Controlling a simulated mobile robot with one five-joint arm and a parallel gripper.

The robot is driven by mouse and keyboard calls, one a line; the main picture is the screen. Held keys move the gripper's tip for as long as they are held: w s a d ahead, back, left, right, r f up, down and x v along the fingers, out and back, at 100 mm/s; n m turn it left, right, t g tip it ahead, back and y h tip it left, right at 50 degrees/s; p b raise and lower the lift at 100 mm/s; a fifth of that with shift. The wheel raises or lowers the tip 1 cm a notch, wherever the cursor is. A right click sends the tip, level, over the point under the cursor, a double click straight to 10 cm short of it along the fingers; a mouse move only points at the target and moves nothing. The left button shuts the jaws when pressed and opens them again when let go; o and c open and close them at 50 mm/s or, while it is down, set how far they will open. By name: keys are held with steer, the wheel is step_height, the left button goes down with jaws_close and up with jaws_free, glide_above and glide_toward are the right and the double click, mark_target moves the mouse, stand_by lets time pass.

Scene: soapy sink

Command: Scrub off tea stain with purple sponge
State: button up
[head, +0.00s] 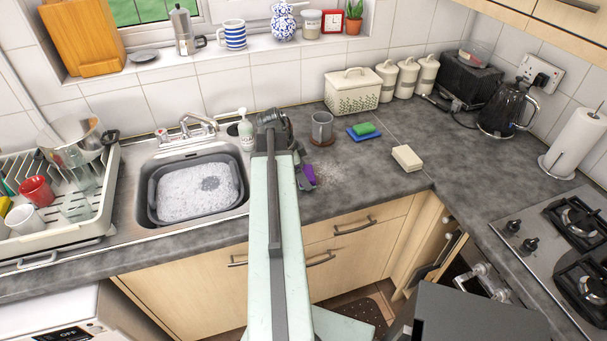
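The purple sponge (309,174) shows at the end of my gripper (306,179), just right of my pale green arm. My gripper appears shut on it, low over the grey worktop near its front edge; its fingers are small and partly hidden by the arm. I cannot tell whether the sponge touches the worktop. A faint brownish tea stain (325,171) lies on the worktop just right of the sponge, below a grey mug.
The sink with a soapy basin (196,192) and a soap bottle (246,130) are left.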

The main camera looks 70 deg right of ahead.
mark_target(311, 168)
steer(key=shift+s+d+r, duration=0.1)
steer(key=shift+s+d, duration=1.05)
steer(key=shift+s, duration=0.3)
steer(key=shift+s+d, duration=1.15)
steer(key=shift+s, duration=0.3)
steer(key=shift+w+d, duration=0.35)
steer(key=shift+d, duration=0.2)
steer(key=shift+w+d, duration=0.2)
steer(key=shift+w+a+f, duration=0.2)
steer(key=shift+w+a, duration=1.15)
steer(key=shift+w, duration=0.15)
